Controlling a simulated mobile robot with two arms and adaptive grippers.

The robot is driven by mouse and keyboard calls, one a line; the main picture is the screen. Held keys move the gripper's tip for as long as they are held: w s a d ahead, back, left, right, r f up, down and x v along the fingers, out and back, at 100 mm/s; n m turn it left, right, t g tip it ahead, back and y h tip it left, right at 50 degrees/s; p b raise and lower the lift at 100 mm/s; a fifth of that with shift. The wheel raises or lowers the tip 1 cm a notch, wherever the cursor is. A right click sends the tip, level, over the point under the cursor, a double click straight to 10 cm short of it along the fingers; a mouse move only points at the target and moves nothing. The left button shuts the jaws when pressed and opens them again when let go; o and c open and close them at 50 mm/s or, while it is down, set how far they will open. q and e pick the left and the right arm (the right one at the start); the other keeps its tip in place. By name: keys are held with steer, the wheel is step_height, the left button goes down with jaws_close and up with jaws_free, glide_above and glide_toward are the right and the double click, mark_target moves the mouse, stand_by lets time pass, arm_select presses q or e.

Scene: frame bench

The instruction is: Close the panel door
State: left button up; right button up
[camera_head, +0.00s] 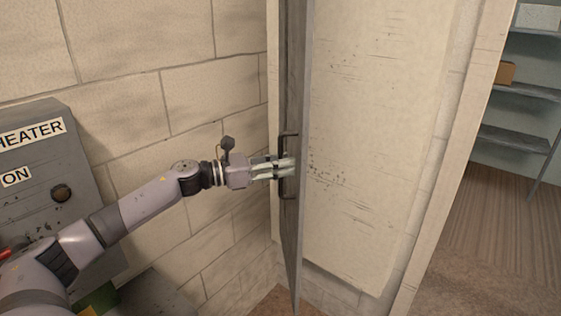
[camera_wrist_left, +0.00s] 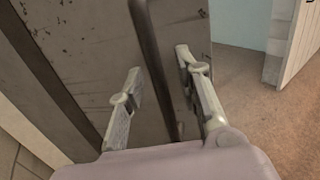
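The grey panel door (camera_head: 293,90) stands swung out and shows almost edge-on in the middle of the head view. Its dark bar handle (camera_head: 280,147) is on the left-hand face. My left gripper (camera_head: 286,167) is at the handle, level with its middle. In the left wrist view the handle (camera_wrist_left: 151,50) runs between the two spread fingers of my left gripper (camera_wrist_left: 158,65). The worn grey door face (camera_wrist_left: 85,50) lies behind it. I cannot tell whether a finger touches the bar. My right gripper is not in view.
A beige board (camera_head: 375,130) is on the wall right of the door. A grey heater box (camera_head: 50,165) with a round knob is on the block wall at left. Shelves (camera_head: 515,138) stand at far right. Open floor (camera_head: 490,235) lies at right.

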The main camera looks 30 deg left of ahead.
arm_select(q)
steer(key=shift+c, duration=0.5)
jaws_close()
stand_by(0.3)
